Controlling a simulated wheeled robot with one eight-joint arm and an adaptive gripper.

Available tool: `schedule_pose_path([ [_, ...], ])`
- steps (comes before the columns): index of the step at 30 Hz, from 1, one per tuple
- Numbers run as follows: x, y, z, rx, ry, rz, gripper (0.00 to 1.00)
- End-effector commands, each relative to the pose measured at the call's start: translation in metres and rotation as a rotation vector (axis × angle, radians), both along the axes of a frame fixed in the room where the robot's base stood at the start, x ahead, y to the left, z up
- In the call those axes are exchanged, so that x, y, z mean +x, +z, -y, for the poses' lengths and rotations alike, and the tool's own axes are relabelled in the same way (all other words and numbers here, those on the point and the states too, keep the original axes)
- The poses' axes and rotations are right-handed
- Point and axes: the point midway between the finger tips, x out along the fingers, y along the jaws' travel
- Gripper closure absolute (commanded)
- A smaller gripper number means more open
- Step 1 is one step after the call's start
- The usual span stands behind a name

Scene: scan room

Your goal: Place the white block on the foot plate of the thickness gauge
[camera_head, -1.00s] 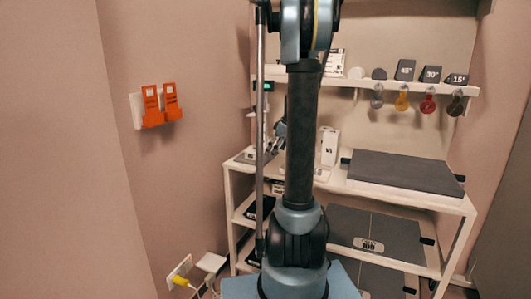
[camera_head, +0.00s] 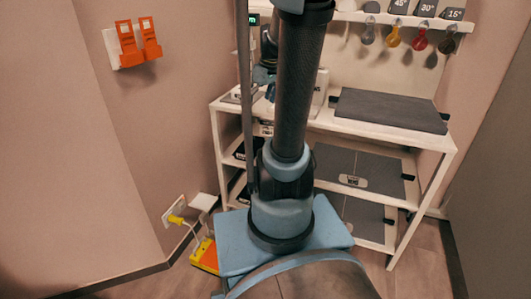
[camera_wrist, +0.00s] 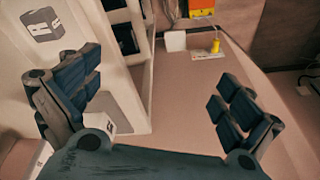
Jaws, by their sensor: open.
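My gripper (camera_wrist: 158,85) is open in the wrist view, its two dark fingers wide apart with nothing between the tips. A small white block with a dark mark (camera_wrist: 101,121) shows just behind the left finger, near the palm; the finger partly covers it. In the head view a white upright block (camera_head: 320,88) stands on the bench right of my arm; I cannot tell whether it is the same one. The thickness gauge, with its green display (camera_head: 253,18), stands at the bench's left end, largely hidden by my arm. A grey plate (camera_head: 238,97) lies low there, probably its foot.
The white bench (camera_head: 345,122) carries a dark grey pad (camera_head: 390,109) on its right. Hooked coloured weights (camera_head: 393,37) hang under the back shelf. Orange holders (camera_head: 138,42) are on the left wall. A yellow plug (camera_head: 176,219) and cable sit low left.

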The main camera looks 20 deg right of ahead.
Motion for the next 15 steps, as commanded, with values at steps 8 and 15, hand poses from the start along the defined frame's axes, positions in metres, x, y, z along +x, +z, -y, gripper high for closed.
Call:
schedule_pose_path([
  [8, -0.077, -0.017, -0.019, -0.030, -0.168, -0.033, 0.01],
  [15, -0.135, -0.044, -0.025, -0.054, -0.320, -0.045, 0.01],
])
